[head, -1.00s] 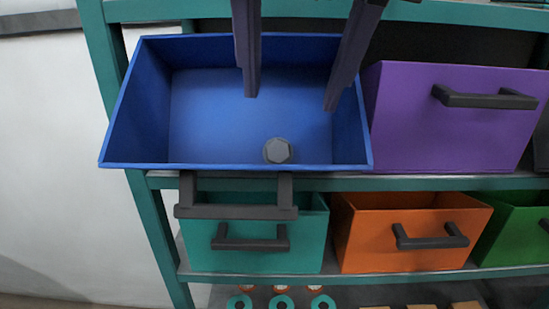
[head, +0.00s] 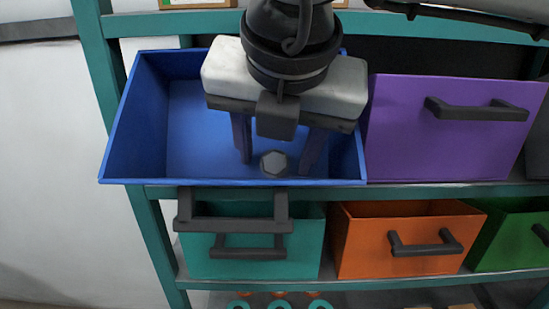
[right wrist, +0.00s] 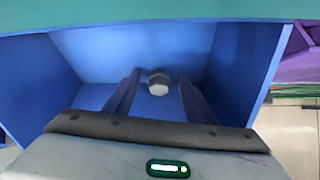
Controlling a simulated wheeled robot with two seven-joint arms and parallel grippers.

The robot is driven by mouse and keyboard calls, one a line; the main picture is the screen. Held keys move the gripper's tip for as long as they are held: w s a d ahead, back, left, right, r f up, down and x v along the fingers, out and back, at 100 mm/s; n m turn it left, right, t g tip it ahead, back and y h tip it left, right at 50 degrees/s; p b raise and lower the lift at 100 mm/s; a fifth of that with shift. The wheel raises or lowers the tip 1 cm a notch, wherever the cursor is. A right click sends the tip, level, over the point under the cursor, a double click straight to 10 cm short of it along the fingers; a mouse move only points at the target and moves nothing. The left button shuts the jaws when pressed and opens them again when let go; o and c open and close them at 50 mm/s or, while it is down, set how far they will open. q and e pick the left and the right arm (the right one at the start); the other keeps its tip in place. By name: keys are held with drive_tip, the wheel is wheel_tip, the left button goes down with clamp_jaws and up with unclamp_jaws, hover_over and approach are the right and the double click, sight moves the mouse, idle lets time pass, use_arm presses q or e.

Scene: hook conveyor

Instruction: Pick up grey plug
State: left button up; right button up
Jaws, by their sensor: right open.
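The grey plug (head: 274,163) is a small hexagonal-topped piece inside the blue bin (head: 118,150), near the bin's front wall. It also shows in the right wrist view (right wrist: 158,83), just beyond and between the fingertips. My right gripper (head: 275,168) reaches down into the bin from above. Its two dark purple fingers are open, one on each side of the plug in the picture. In the right wrist view the open fingers (right wrist: 159,88) show a gap around the plug, and neither finger is seen touching it. My left gripper is not in view.
The blue bin's walls stand close around my right gripper. A purple bin (head: 440,150) is right of it on the same shelf. Below are a teal bin (head: 205,262), an orange bin (head: 365,250) and a green bin (head: 510,240). A teal shelf beam (head: 180,24) runs above.

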drive_tip(key=shift+c, duration=0.4)
drive_tip(key=c, duration=1)
drive_tip(key=shift+c, duration=0.2)
drive_tip(key=shift+r, duration=0.15)
